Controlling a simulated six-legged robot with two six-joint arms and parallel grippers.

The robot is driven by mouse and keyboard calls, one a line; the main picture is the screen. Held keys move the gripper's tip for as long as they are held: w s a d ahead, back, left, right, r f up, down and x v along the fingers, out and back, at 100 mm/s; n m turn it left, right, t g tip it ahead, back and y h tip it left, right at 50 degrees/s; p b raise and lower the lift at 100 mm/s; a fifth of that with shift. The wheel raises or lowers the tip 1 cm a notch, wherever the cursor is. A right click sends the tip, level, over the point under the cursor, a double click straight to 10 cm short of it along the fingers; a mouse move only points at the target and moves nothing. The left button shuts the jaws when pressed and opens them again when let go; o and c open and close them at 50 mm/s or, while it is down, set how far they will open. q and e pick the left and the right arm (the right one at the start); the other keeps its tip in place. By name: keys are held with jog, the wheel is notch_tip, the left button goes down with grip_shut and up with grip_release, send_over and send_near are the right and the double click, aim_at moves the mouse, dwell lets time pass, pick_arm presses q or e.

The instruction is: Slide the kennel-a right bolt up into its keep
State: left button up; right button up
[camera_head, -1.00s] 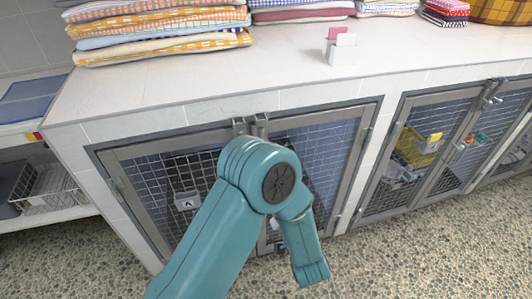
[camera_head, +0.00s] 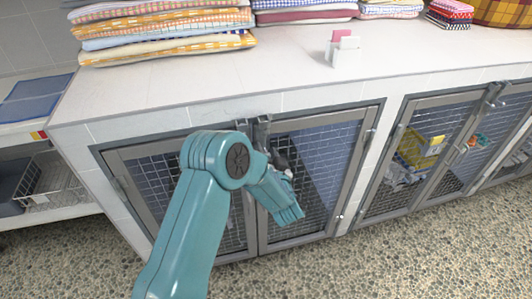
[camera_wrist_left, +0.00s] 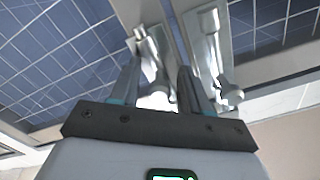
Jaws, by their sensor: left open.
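The kennel with the double mesh doors (camera_head: 310,238), whose A label showed a second ago, is kennel-a. Its right bolt (camera_head: 263,124) is at the top of the seam between the doors, beside the left bolt (camera_head: 241,125). The lower bolt parts are hidden behind my arm. My left gripper (camera_head: 281,160) is mostly hidden in front of the right door, below the bolts. In the left wrist view, my gripper (camera_wrist_left: 160,76) is open. A silver bolt (camera_wrist_left: 145,45) shows near and between its fingertips, while another bolt (camera_wrist_left: 210,25) lies outside the right finger. Contact is unclear.
The white counter (camera_head: 200,85) above bears folded towels (camera_head: 165,30) and a small card holder (camera_head: 343,48). A second kennel (camera_head: 440,150) stands to the right. A shelf with a wire basket (camera_head: 45,185) is at left. Pebbled floor in front is clear.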

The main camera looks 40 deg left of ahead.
aim_at(264, 140)
pick_arm(q)
grip_shut()
jog(key=shift+r+p, duration=0.85)
jog(key=shift+r, duration=1.05)
grip_release()
jog(key=shift+f, duration=0.1)
